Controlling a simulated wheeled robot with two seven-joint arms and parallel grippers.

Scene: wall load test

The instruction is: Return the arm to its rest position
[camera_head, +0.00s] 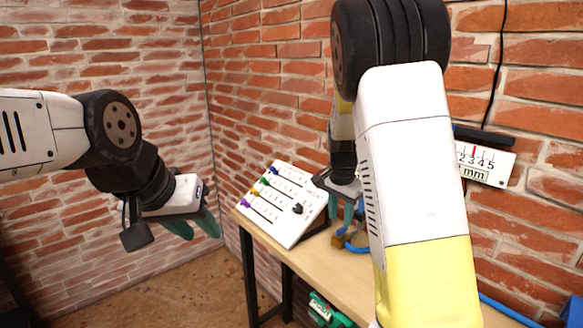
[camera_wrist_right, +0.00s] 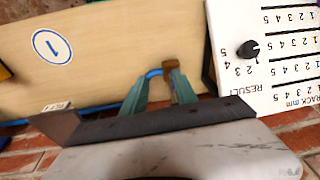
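My left gripper (camera_head: 205,232) is at the left in the head view, hanging in the air in front of the brick wall. Its two teal fingers are apart with nothing between them. My right gripper (camera_head: 347,218) is near the wall above the workbench, partly hidden by my right arm. In the right wrist view its teal fingers (camera_wrist_right: 160,80) stand apart, with no object gripped between them. A blue cable and a brown block (camera_wrist_right: 170,64) show just beyond the tips; I cannot tell how close they are.
A wooden workbench (camera_head: 330,265) runs along the brick wall. A white panel with sliders and a black knob (camera_head: 282,205) stands on it, beside my right gripper. A scale marked mm (camera_head: 485,163) is on the wall at right. A green item (camera_head: 328,312) is below the bench.

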